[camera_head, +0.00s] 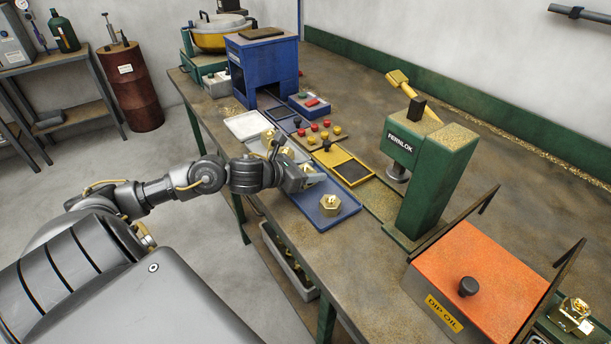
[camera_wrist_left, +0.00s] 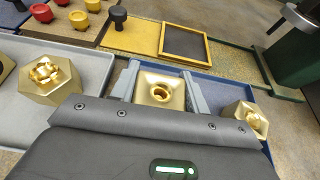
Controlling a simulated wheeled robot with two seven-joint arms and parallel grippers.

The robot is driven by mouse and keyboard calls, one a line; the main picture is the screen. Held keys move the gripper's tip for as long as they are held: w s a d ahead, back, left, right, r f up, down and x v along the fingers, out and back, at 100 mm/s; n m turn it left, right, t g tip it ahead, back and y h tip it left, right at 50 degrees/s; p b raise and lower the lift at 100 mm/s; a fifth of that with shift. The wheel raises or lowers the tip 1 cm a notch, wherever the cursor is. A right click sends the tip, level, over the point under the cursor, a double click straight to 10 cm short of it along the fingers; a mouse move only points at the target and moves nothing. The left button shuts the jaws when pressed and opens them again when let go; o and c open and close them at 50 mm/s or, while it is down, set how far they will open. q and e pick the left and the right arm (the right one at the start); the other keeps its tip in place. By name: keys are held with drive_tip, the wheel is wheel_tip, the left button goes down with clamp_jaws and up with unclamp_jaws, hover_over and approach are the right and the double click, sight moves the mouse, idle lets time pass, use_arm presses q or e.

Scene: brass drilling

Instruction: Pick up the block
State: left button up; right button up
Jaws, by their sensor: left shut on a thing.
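My left gripper (camera_head: 314,177) is over the blue tray (camera_head: 351,209) on the bench. In the left wrist view its two pale fingers (camera_wrist_left: 160,92) are shut on a square-cornered brass block (camera_wrist_left: 173,80) with a round hole in its top. In the head view the gripper mostly hides this block. A hexagonal brass piece (camera_head: 330,204) lies in the blue tray just beside the gripper; it also shows in the left wrist view (camera_wrist_left: 246,117). Whether the held block touches the tray, I cannot tell. My right gripper is not in view.
A pale tray (camera_head: 247,125) with brass pieces (camera_head: 270,137) lies behind the gripper. Red and yellow knobs (camera_head: 325,134) stand nearby. A green FERNLOK press (camera_head: 430,165) rises to the right, and an orange-topped dip oil box (camera_head: 480,275) stands in front of it.

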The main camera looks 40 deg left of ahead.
use_arm(q)
drive_tip(key=shift+r, duration=0.1)
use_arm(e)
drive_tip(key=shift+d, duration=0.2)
